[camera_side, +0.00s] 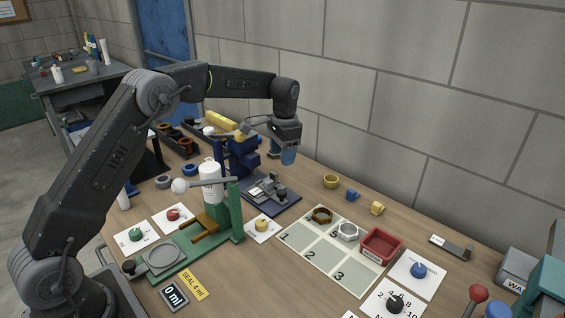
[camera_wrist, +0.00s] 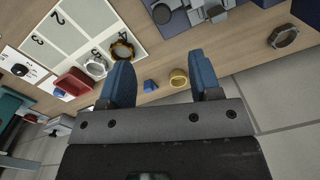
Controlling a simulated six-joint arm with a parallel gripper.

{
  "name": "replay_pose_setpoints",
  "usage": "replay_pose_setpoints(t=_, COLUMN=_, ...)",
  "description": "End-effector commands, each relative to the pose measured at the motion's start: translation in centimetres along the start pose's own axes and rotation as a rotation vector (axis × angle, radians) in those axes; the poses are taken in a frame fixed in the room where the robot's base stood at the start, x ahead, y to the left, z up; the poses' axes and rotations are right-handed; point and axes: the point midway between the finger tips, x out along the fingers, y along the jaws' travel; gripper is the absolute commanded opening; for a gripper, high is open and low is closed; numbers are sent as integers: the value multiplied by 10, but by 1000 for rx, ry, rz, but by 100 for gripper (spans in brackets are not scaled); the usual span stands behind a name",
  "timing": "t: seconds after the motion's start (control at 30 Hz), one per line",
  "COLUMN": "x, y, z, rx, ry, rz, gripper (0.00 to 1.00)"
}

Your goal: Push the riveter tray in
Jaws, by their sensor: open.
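A dark blue press (camera_side: 241,156), which looks like the riveter, stands at the back middle of the table. Its blue base plate (camera_side: 284,205) carries a grey tray (camera_side: 267,190) that sticks out in front of the press. In the wrist view, part of the grey tray (camera_wrist: 196,13) shows at the top edge with a dark round knob (camera_wrist: 161,14); the rest is cut off. My gripper (camera_side: 283,156) is open and empty, above and behind the tray near the wall. In the wrist view my gripper (camera_wrist: 162,78) has its two blue fingers wide apart.
A green stand (camera_side: 222,222) with a white bottle (camera_side: 210,182) is at front left of the press. A numbered mat (camera_side: 318,253) and a red bin (camera_side: 381,245) lie to the right. A yellow ring (camera_side: 331,181) and a blue block (camera_side: 352,195) sit near the wall.

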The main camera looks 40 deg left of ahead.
Motion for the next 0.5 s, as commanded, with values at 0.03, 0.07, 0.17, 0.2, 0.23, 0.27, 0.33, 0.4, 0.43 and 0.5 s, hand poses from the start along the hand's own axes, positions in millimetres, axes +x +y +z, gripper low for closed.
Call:
replay_pose_setpoints(t=0.03, x=10, y=12, z=0, rx=66, ry=-43, rz=-29, gripper=58)
replay_pose_setpoints(t=0.07, x=17, y=18, z=1, rx=119, ry=-76, rz=-57, gripper=58)
replay_pose_setpoints(t=0.17, x=44, y=45, z=4, rx=356, ry=-223, rz=-186, gripper=58)
replay_pose_setpoints(t=0.2, x=54, y=56, z=6, rx=467, ry=-292, rz=-249, gripper=58)
replay_pose_setpoints(t=0.23, x=60, y=64, z=7, rx=552, ry=-346, rz=-299, gripper=58)
replay_pose_setpoints(t=0.27, x=66, y=72, z=7, rx=636, ry=-399, rz=-349, gripper=58)
replay_pose_setpoints(t=0.33, x=75, y=87, z=7, rx=820, ry=-519, rz=-467, gripper=58)
replay_pose_setpoints(t=0.4, x=80, y=102, z=4, rx=980, ry=-627, rz=-581, gripper=58)
replay_pose_setpoints(t=0.43, x=81, y=107, z=2, rx=1039, ry=-669, rz=-626, gripper=58)
replay_pose_setpoints(t=0.5, x=82, y=119, z=-2, rx=1154, ry=-753, rz=-721, gripper=58)
